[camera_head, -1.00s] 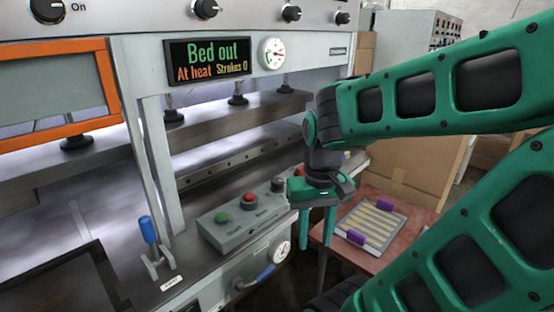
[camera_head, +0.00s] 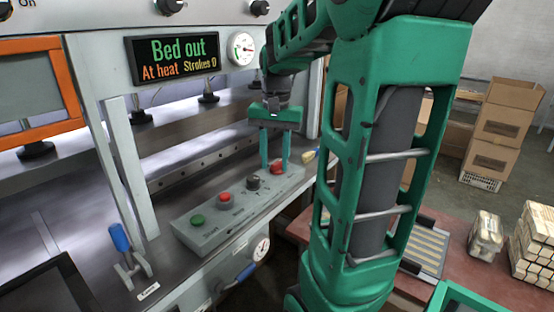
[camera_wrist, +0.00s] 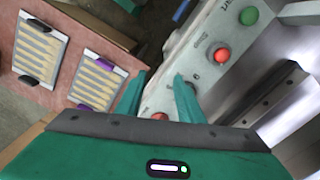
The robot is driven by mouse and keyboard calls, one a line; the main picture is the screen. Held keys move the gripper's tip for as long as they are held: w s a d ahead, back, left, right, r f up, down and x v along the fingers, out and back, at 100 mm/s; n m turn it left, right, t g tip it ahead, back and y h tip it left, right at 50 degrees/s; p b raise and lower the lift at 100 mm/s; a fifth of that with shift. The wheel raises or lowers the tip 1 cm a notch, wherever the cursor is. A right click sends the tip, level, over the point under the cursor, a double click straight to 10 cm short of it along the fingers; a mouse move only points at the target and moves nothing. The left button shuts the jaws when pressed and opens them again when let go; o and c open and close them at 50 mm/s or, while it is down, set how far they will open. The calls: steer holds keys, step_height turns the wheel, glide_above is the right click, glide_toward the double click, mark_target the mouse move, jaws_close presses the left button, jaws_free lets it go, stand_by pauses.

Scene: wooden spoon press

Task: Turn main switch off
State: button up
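A dark knob (camera_head: 5,9) sits at the top left edge of the press in the head view, partly cut off. Lettering beside it seems to read "On", so it may be the main switch, but its setting cannot be read. My gripper (camera_head: 276,162) is open and empty over the right end of the grey control box (camera_head: 215,242). A red button (camera_head: 277,168) there lies between or just below the fingertips; contact cannot be told. It also shows between the fingers in the wrist view (camera_wrist: 160,116). The gripper is far right of and below the "On" knob.
The box also carries a green button (camera_head: 197,220), a red button (camera_head: 225,198) and a black knob (camera_head: 253,182). The display (camera_head: 172,59) reads "Bed out, At heat, Strokes 0". A blue-handled lever (camera_head: 120,238) stands at left. A red table (camera_head: 470,280) is at right.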

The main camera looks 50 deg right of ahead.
mark_target(278, 161)
steer(key=w+d+r+m, duration=0.1)
steer(key=w+d+m, duration=0.4)
steer(key=w+d, duration=0.85)
steer(key=f, duration=0.3)
steer(key=s+f, duration=0.1)
steer(key=f, duration=0.3)
steer(key=d+f, duration=0.1)
steer(key=f, duration=0.2)
steer(key=shift+s+d+f, duration=0.1)
steer(key=shift+s+f, duration=0.2)
steer(key=shift+f, duration=0.05)
steer(key=shift+d, duration=0.1)
jaws_close()
